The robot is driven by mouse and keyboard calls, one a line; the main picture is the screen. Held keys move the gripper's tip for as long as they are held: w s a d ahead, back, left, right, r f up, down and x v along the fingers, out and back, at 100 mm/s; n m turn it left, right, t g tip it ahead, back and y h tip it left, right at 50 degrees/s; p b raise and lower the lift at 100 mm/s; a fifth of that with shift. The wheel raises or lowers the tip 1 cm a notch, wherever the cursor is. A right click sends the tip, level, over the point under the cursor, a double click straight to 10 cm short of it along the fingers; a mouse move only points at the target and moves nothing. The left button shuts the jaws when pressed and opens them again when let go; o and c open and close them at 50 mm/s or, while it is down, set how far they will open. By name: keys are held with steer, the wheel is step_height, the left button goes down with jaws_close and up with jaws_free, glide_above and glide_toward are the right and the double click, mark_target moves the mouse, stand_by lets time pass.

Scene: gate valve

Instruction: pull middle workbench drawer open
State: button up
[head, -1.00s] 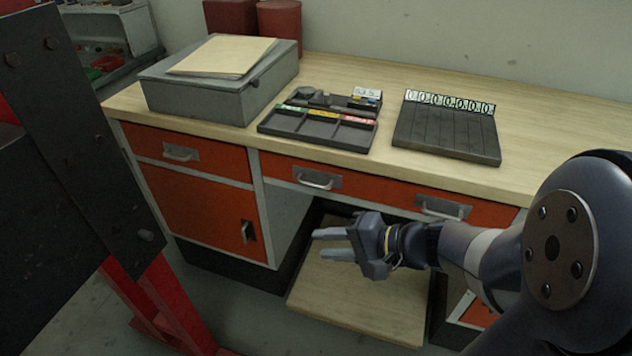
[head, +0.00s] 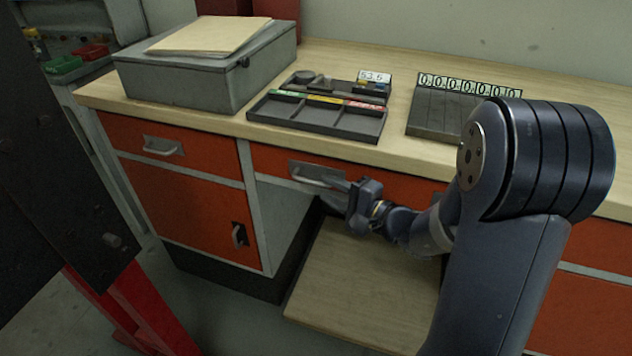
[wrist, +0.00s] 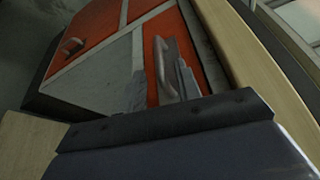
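The middle drawer (head: 270,160) is the wide orange front under the bench top, and it looks flush with the bench. Its left metal handle (head: 308,177) sits on a grey plate; the handle also shows in the wrist view (wrist: 163,62). My gripper (head: 334,188) is at the right end of this handle. In the wrist view my gripper (wrist: 162,88) is open, with its fingers apart and the handle appearing between them. I cannot tell whether either finger touches it. My arm hides the right part of the drawer front in the head view.
A grey box (head: 205,75) with papers, a compartment tray (head: 325,118) and a slotted dark tray (head: 436,118) stand on the bench top (head: 340,60). An orange cupboard (head: 190,210) is at left. A wooden board (head: 350,290) lies low beneath the drawer.

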mark_target(316, 181)
steer(key=x, duration=0.5)
jaws_close()
stand_by(0.3)
